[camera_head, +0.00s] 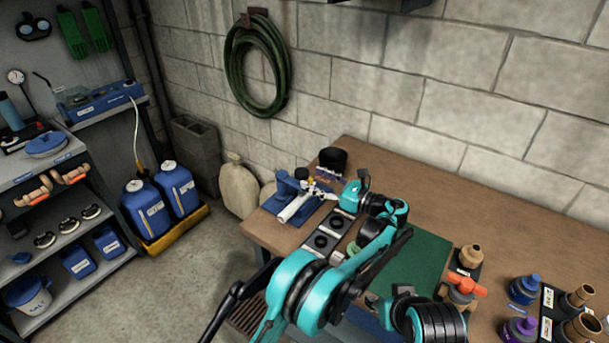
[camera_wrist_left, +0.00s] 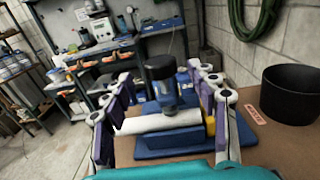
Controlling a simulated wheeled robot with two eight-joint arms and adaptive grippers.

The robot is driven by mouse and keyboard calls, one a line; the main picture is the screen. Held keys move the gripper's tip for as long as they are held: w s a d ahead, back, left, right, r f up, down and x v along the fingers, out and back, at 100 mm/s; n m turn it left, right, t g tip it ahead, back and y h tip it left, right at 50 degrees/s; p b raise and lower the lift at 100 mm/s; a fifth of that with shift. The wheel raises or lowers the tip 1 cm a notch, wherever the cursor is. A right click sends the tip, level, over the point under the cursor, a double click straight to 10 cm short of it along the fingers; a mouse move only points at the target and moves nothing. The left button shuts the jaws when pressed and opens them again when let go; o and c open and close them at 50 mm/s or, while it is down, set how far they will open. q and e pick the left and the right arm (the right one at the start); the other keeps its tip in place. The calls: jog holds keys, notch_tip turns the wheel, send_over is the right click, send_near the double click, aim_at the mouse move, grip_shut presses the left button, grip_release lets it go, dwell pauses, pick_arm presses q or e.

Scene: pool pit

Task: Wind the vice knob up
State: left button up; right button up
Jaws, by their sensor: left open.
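The blue vice (camera_head: 287,186) stands at the left end of the workbench and clamps a white pipe (camera_head: 297,207). Its black knob (camera_wrist_left: 160,67) sits on top of a blue post in the left wrist view, above the pipe (camera_wrist_left: 158,122). The vice's blue base (camera_wrist_left: 170,143) shows below. My left gripper (camera_head: 318,188) is open, and its purple-padded fingers are on either side of the vice in the left wrist view. Space shows between the fingers and the knob. In the head view, the gripper is beside the vice and partly covers it. My right gripper does not show.
A black cup (camera_head: 333,159) stands close behind the vice. A grey tray (camera_head: 322,241) and a green mat (camera_head: 418,262) lie on the workbench (camera_head: 500,222). Brass and coloured fittings stand at the right.

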pick_arm(q)
jog(key=v, duration=0.6)
jog(key=shift+s+d, duration=0.25)
jog(key=shift+d, duration=0.05)
